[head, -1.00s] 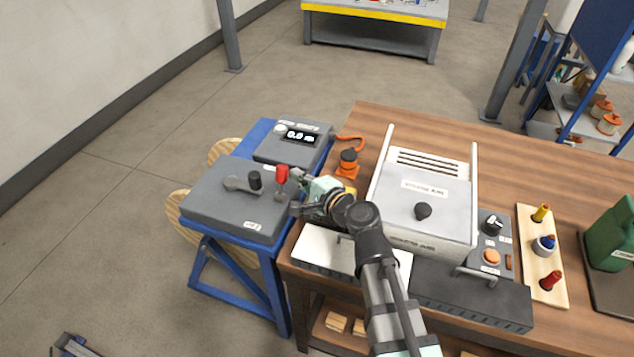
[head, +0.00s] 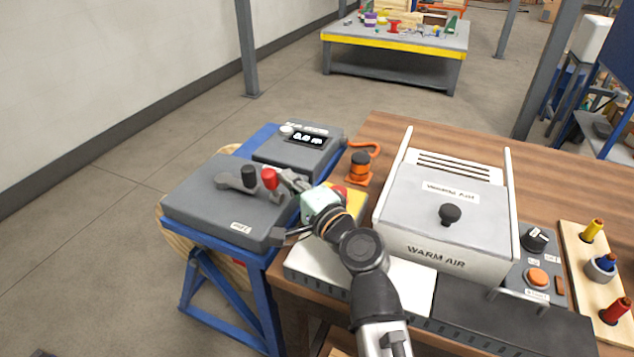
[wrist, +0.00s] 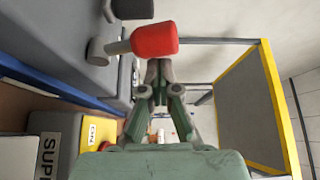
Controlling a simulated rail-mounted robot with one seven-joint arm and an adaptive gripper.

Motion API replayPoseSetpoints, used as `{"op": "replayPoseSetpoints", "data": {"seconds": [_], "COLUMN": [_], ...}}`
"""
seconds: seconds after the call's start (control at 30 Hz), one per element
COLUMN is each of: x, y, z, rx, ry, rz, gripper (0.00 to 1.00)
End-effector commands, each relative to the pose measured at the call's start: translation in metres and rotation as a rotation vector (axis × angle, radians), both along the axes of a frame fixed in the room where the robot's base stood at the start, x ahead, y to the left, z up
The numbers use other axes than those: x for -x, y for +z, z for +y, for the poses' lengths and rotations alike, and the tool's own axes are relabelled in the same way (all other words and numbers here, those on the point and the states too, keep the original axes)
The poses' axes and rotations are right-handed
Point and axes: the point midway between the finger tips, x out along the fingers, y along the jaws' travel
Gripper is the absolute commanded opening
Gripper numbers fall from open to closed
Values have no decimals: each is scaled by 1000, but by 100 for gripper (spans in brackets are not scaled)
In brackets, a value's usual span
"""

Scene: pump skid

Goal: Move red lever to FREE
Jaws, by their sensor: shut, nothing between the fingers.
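The red lever (head: 269,178) stands on the grey box (head: 215,215) on the blue stand, beside a black-knobbed lever (head: 249,176). In the wrist view the red knob (wrist: 155,39) is large, just beyond the fingertips, on a grey shaft. My gripper (head: 284,183) is shut and empty, its fingertips at the right side of the red lever. In the wrist view my gripper (wrist: 158,68) has its tips together close to the knob; whether they touch it I cannot tell. The lever's base is partly hidden by my fingers.
A display box (head: 300,145) sits behind the grey box. A yellow box with a red button (head: 350,198) is close by my wrist.

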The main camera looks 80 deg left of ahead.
Motion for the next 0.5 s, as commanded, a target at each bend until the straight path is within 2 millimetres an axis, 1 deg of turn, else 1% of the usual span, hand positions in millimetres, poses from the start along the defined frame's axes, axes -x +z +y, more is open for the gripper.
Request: {"op": "replayPoseSetpoints", "data": {"seconds": [0.03,0.1,0.13,0.37,0.5], "x": [7,15,13,11,11], "y": [-6,-7,-2,0,9], "z": [-2,-4,-3,-3,-2], "rx": [-14,-49,-45,-44,-46], "ry": [9,18,15,13,13], "rz": [-9,-33,-32,-31,-31], "gripper": [0,0,0,0,0]}}
